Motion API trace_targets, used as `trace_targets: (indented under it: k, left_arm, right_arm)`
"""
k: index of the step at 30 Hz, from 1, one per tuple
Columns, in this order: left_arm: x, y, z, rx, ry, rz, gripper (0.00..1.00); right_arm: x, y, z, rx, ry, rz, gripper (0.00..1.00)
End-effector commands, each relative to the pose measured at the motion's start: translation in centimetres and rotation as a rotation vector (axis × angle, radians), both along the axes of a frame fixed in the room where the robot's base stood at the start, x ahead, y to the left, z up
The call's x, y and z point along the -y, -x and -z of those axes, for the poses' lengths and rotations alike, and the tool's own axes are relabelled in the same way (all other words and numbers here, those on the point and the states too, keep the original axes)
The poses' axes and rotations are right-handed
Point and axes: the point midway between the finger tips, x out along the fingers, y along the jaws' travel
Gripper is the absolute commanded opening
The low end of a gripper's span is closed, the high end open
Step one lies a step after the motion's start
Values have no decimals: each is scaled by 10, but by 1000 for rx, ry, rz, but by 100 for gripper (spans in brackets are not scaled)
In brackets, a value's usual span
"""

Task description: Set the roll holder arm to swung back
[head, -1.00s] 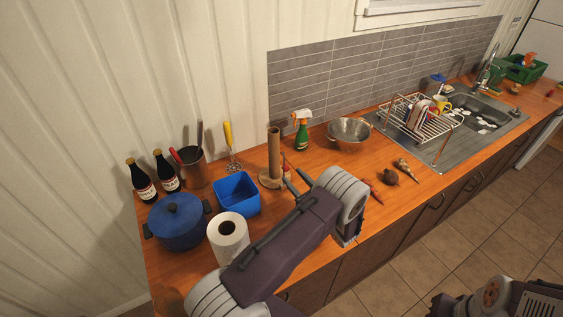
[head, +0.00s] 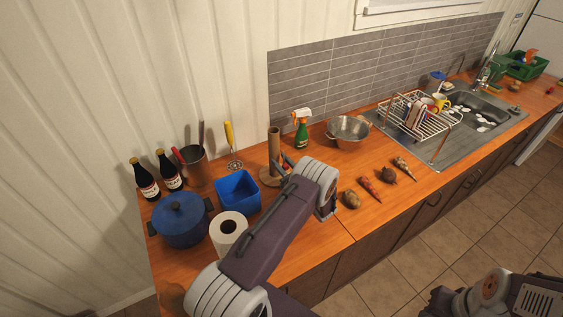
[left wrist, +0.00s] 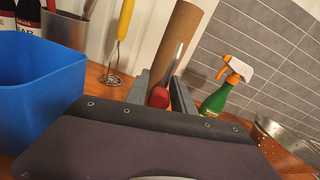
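The roll holder is a brown upright post (head: 274,148) on a round wooden base, left of the green spray bottle. The post also shows in the left wrist view (left wrist: 170,45), tilted. A thin silver arm (left wrist: 179,55) with a red knob (left wrist: 159,97) stands in front of the post; it looks like the holder's arm. My left gripper (head: 284,167) is beside the post, partly hidden by my arm. In the left wrist view its two grey fingers (left wrist: 161,80) are apart, with the red knob between them. I cannot tell whether they touch it. My right gripper is out of view.
A blue bin (head: 238,193), a paper roll (head: 228,230) and a blue pot (head: 180,220) stand left of my arm. A spray bottle (head: 301,131) and a colander (head: 348,131) are to the right. Several vegetables lie along the counter's front.

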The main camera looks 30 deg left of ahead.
Motion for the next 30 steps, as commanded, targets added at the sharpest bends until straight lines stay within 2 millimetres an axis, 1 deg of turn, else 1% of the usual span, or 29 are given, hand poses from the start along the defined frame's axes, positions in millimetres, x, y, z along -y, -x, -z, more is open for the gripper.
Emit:
trace_targets:
  k: [1,2,3,30]
  left_arm:
    - [0,0,0,0,0,0,12]
    - [0,0,0,0,0,0,4]
    - [0,0,0,0,0,0,0]
    - [0,0,0,1,1,-1,0]
  right_arm:
    - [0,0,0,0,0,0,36]
    - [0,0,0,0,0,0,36]
    - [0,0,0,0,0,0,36]
    - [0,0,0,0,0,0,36]
